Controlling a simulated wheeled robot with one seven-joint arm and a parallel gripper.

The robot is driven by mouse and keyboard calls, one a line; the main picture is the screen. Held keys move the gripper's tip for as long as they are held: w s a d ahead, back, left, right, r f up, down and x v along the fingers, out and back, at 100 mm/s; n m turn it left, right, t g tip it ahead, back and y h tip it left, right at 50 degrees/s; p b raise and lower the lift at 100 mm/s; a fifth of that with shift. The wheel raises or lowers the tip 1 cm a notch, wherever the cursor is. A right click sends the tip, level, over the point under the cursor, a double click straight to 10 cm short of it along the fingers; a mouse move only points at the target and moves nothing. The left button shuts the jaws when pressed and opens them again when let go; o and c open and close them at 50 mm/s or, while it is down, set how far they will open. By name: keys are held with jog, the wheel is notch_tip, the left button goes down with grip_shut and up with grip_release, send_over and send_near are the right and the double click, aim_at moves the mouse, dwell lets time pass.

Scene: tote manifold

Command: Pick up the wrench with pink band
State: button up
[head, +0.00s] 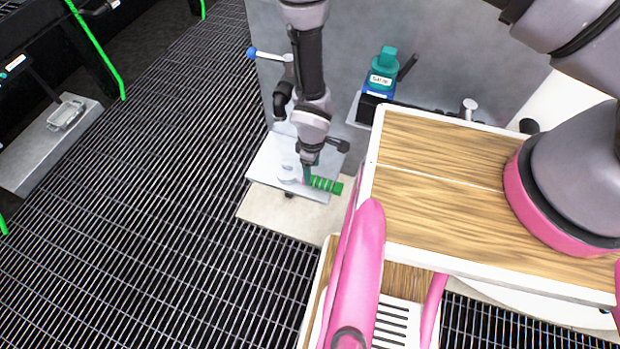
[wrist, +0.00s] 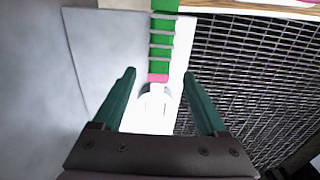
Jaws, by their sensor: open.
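The wrench (head: 327,185) lies on a pale plate (head: 262,168), its ribbed green handle sticking out past the plate's right edge. In the wrist view the wrench (wrist: 161,40) runs away from me, with a pink band (wrist: 158,78) where the green handle meets the pale metal head. My gripper (wrist: 160,74) is open, with one green finger on each side of the wrench near the pink band. In the head view my gripper (head: 307,172) is over the plate at the wrench and partly hides it. I cannot tell how high the fingers are above it.
A grey wall panel (head: 440,60) stands behind, with a blue-ended lever (head: 268,55) and a teal device (head: 383,72). My wood-topped base is close on the right. Dark floor grating (head: 130,220) lies open on the left.

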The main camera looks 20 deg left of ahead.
jog(key=f, duration=0.5)
jog(key=shift+w+a, duration=0.1)
jog(key=shift+a, duration=0.25)
grip_shut()
jog(key=shift+r, duration=0.1)
